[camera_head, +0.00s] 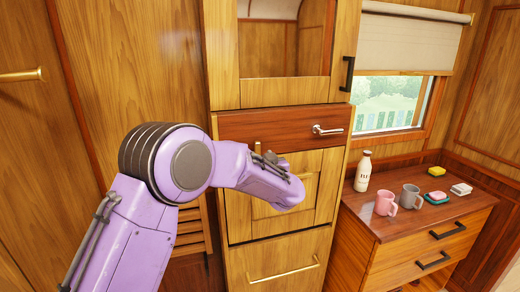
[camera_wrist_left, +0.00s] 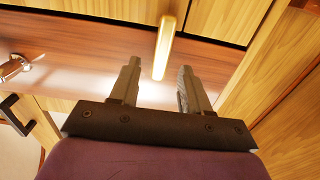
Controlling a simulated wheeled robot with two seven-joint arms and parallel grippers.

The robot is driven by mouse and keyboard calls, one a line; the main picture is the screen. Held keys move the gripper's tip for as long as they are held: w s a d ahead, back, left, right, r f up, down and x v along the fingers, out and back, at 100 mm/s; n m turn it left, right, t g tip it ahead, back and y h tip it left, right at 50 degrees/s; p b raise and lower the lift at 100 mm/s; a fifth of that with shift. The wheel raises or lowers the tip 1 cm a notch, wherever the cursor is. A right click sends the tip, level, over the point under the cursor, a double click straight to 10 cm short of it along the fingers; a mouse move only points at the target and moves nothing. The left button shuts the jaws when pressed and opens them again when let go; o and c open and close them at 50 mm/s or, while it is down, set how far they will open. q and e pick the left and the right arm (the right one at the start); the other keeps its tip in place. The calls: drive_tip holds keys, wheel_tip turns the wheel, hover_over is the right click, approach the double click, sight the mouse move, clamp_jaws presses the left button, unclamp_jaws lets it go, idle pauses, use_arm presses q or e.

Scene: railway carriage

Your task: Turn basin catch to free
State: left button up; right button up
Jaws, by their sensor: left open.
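The basin catch looks to be a slim brass bar (camera_head: 257,146), upright across the lower edge of a dark red-brown panel (camera_head: 270,125). In the left wrist view the bar (camera_wrist_left: 164,47) crosses the gap between this panel and the lighter wood. My left gripper (camera_head: 268,158) is in front of the cabinet, partly hidden by its own wrist. In the left wrist view its two fingers (camera_wrist_left: 158,80) are open, and the bar's end shows between the tips. I see no contact with either finger. My right gripper is in neither view.
A silver lever handle (camera_head: 326,130) sits on the panel to the right. A black handle (camera_head: 347,73) is above it. On the side counter (camera_head: 440,215) stand a bottle (camera_head: 362,172), a pink mug (camera_head: 386,203) and a grey mug (camera_head: 410,196). A brass rail (camera_head: 284,270) is below.

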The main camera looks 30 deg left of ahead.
sight(258, 152)
use_arm(q)
drive_tip(key=x, duration=0.3)
drive_tip(key=shift+w+a+p, duration=0.1)
drive_tip(key=shift+a+p, duration=0.05)
drive_tip(key=shift+p, duration=0.2)
clamp_jaws()
